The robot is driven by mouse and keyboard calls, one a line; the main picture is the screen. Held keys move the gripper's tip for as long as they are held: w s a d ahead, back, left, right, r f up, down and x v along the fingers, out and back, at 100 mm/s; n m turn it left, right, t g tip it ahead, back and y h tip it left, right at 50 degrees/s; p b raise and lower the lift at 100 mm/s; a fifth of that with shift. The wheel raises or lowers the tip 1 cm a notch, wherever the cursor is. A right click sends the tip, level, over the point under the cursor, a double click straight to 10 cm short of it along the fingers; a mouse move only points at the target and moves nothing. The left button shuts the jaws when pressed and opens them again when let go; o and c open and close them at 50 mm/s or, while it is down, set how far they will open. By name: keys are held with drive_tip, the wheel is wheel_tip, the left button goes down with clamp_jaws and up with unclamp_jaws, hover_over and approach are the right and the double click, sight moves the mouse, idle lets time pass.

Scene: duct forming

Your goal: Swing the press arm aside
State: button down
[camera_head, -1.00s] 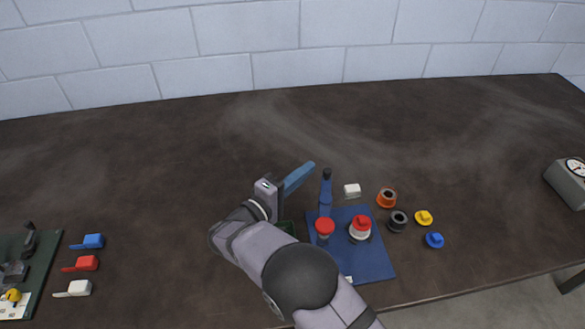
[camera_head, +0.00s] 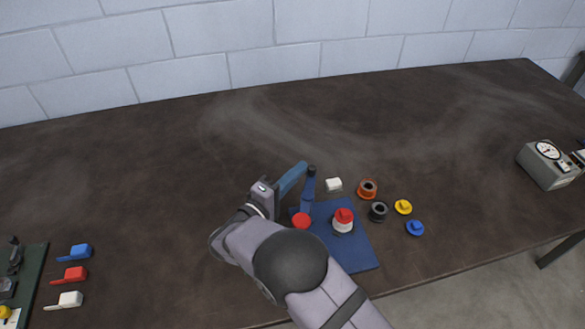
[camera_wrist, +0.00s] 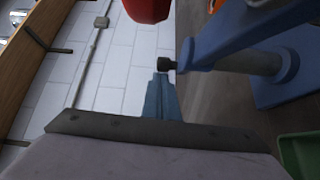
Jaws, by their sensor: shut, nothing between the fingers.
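The press stands on a blue base plate (camera_head: 350,250), with a blue upright post (camera_head: 308,192) that has a dark top. A red round piece (camera_head: 301,221) sits close in front of the post. In the wrist view a blue press arm (camera_wrist: 245,30) runs beside the post (camera_wrist: 245,62), and a red piece (camera_wrist: 147,8) shows at the top edge. My gripper (camera_head: 304,166) is shut and empty. Its blue fingers are just left of the post's top. They also show in the wrist view (camera_wrist: 161,92), close to the dark knob; I cannot tell whether they touch.
A white block (camera_head: 334,184), orange ring (camera_head: 367,188), dark ring (camera_head: 378,211), yellow piece (camera_head: 403,206) and blue piece (camera_head: 415,228) lie to the right. A green edge (camera_wrist: 300,155) shows low in the wrist view. The table behind is clear.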

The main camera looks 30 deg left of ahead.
drive_tip(key=shift+w+d+f, duration=0.1)
idle(0.3)
drive_tip(key=s+a+b, duration=0.5)
drive_tip(key=s+a, duration=0.1)
drive_tip(key=s, duration=0.3)
drive_tip(key=shift+s+a+r, duration=0.25)
drive_tip(key=shift+s+a, duration=0.05)
drive_tip(key=shift+s, duration=0.1)
